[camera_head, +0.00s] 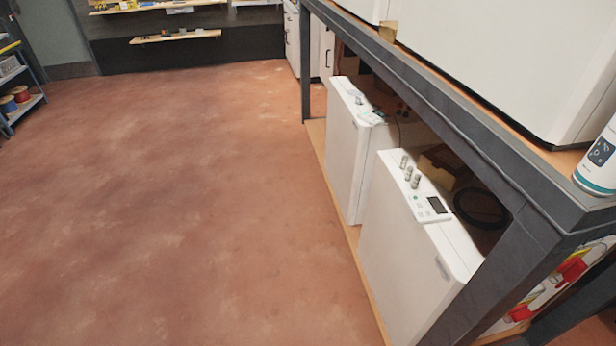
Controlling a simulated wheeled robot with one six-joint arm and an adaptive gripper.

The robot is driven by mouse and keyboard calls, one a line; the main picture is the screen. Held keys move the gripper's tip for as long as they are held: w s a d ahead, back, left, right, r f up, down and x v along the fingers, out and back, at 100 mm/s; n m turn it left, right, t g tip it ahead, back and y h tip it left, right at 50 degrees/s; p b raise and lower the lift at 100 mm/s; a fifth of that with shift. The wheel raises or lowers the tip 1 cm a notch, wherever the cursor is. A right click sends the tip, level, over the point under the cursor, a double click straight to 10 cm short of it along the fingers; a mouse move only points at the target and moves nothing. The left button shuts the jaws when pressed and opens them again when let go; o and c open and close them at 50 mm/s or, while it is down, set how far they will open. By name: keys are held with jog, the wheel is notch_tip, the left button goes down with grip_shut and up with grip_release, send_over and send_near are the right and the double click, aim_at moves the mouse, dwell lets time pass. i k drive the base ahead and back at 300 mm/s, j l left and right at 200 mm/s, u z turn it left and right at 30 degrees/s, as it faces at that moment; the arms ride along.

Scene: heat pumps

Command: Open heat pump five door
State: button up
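Two white heat pumps stand on the low wooden shelf under the grey metal rack at the right. The nearer heat pump (410,245) has a small dark display, several metal pipe stubs on top and a handle-like recess on its front; its front looks shut. The farther heat pump (350,150) also looks shut. Larger white units (500,60) stand on the upper shelf, cut off by the frame. I see no number on any of them, so I cannot tell which is five. My gripper is not in view.
The rack's grey beam (450,120) and corner post (500,275) stand at the right. A white bottle (598,165) is on the upper shelf edge. The reddish floor (190,200) is clear. A shelf with spools (15,95) is at far left.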

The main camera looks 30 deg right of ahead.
aim_at(410, 282)
jog(key=i+j, duration=0.15)
jog(key=i, duration=0.75)
jog(key=i+j+u, duration=0.1)
jog(key=i, duration=0.8)
jog(key=i+j+z, duration=0.15)
jog(key=i+z, duration=0.35)
jog(key=i+j+z, duration=1.2)
jog(key=j+z, duration=0.25)
